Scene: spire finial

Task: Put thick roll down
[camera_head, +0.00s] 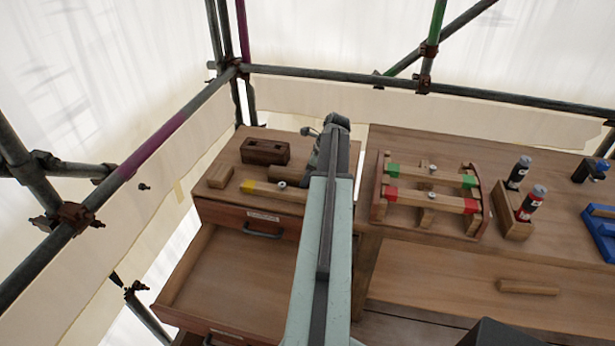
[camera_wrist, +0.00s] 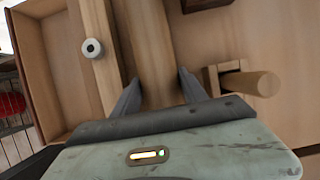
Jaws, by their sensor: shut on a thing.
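In the wrist view, a thick pale wooden piece (camera_wrist: 145,45), which I take for the thick roll, lies between the two fingers of my gripper (camera_wrist: 158,90). My gripper is shut on it. The piece runs up the picture past the fingertips; its lower end is hidden by the gripper body. In the head view, my gripper (camera_head: 333,150) is over the right side of the drawer cabinet's top (camera_head: 225,205). A wooden length (camera_head: 288,163) shows just left of it, partly hidden. I cannot tell whether the held piece touches the surface.
A dark slotted block (camera_head: 264,151), a small wooden block (camera_head: 220,177) and a yellow-marked bar (camera_head: 262,188) lie left of my gripper. A rack with green and red marked bars (camera_head: 380,200) stands right. An open drawer (camera_head: 225,270) is below. Scaffold poles (camera_head: 150,140) pass at left.

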